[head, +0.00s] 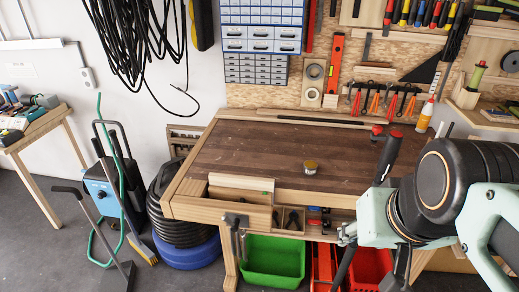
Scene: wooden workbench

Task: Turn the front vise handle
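The wooden front vise (240,206) is at the front left corner of the workbench (285,150), with a pale wooden jaw block. A dark metal fitting (236,219) with a thin bar hanging down (234,244) is on its front face, and I take this bar to be the vise handle. My gripper (347,236) is at the right of the vise, in front of the bench's lower edge and apart from the handle.
A small round tin (310,167) stands on the bench top, which is otherwise mostly clear. A green bin (272,259) and red bins (371,266) are under the bench. A black coiled hose on a blue drum (188,246) stands left of the vise. The floor in front is partly open.

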